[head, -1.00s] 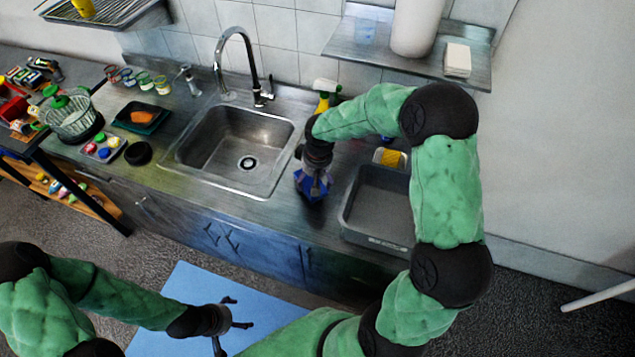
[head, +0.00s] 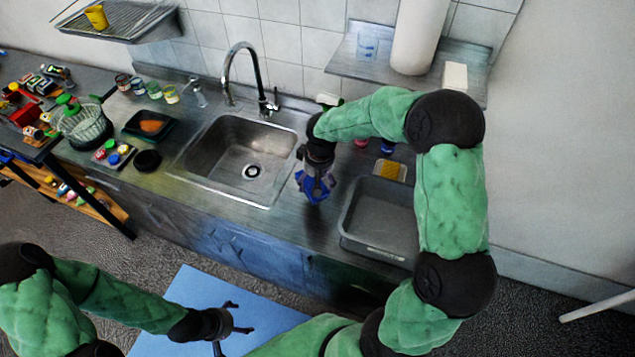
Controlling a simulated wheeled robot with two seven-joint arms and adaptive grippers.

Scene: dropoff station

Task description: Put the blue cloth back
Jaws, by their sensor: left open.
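The blue cloth (head: 316,195) is a small bunched patch on the counter, right of the sink. My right gripper (head: 315,186) points down at the cloth, its fingers overlapping it. The fingers and wrist hide part of the cloth, and I cannot tell whether they grip it or only touch it. My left gripper (head: 238,330) is open and empty, low in the view above a blue floor mat (head: 185,300), away from the counter.
A sink (head: 235,155) with a tall faucet lies left of the cloth. A grey tub (head: 375,240) and a yellow sponge (head: 389,170) stand to its right. A wall shelf (head: 370,65) carries a white roll. Jars and a colander crowd the left.

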